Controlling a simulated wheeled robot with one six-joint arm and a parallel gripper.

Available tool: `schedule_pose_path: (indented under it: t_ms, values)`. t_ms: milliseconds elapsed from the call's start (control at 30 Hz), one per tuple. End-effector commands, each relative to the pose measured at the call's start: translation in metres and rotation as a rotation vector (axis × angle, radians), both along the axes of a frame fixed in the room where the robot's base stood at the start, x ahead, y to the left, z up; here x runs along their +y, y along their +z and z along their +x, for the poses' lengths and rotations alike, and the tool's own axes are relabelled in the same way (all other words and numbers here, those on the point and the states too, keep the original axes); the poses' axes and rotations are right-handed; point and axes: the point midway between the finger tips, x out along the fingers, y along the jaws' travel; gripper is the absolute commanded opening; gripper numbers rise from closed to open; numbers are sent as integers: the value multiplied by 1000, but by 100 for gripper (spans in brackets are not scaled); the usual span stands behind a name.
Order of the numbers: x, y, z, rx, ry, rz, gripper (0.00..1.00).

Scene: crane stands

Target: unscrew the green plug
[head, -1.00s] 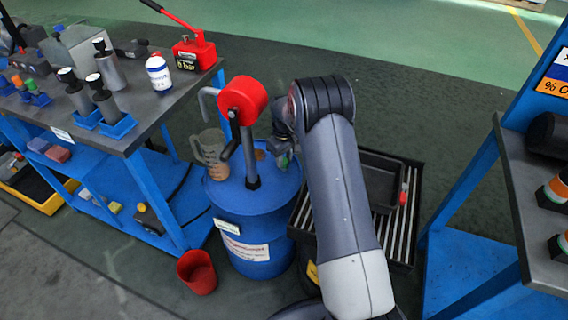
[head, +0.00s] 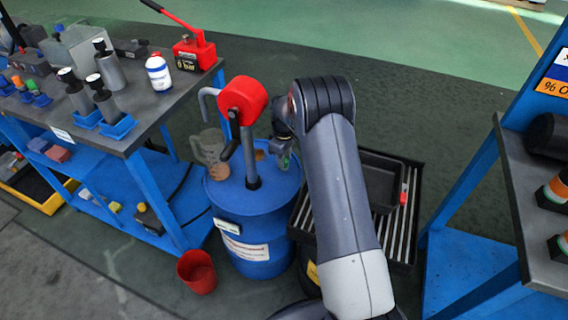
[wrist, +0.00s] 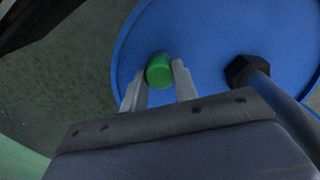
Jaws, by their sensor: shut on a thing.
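The green plug (wrist: 159,71) is a small round cap between my fingertips, over the blue drum's lid, in the wrist view. My gripper (wrist: 158,82) is shut on it. In the head view my gripper (head: 284,160) is above the right part of the drum's lid, partly hidden by my arm, and only a little green shows there. The blue drum (head: 256,228) stands upright. I cannot tell whether the plug is still seated in the lid or lifted clear.
A pump with a red head (head: 243,100) rises from the drum's lid. A red bucket (head: 197,272) is on the floor at front left. A black tray (head: 383,182) lies right of my arm on a slatted stand.

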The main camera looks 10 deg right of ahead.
Motion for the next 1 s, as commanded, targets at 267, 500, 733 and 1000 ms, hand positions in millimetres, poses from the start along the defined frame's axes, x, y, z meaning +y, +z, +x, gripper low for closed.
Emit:
schedule_pose_path:
  t_ms: [267,500,733,1000]
  values:
    - [0,2,1,-2,193,0,0]
    - [0,2,1,-3,195,0,0]
    - [0,2,1,-4,353,0,0]
    - [0,3,1,-4,615,0,0]
